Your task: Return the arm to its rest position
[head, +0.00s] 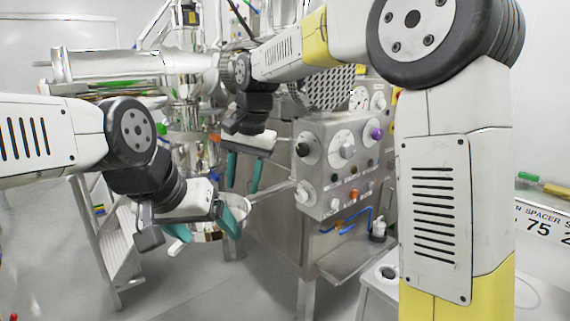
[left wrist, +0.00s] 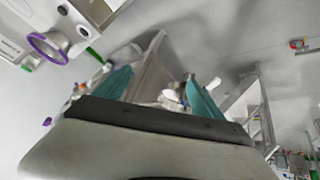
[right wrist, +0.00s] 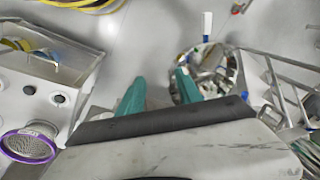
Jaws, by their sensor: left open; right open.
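My left gripper (head: 206,230) is the lower one in the head view, left of the steel machine. Its teal fingers are apart with nothing between them. They also stand apart in the left wrist view (left wrist: 158,76). My right gripper (head: 242,187) hangs above and to the right of it, fingers pointing down, in front of the control panel's left side. Its teal fingers are apart and empty, also in the right wrist view (right wrist: 160,78). The right arm (head: 433,180) fills the right of the head view.
A steel control cabinet (head: 325,230) with dials and knobs stands right of the grippers. A steel shelf (head: 365,250) juts out below its panel. White steps (head: 118,250) stand at left. Steel vessels (head: 110,66) are behind. Grey floor (head: 210,295) is open in front.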

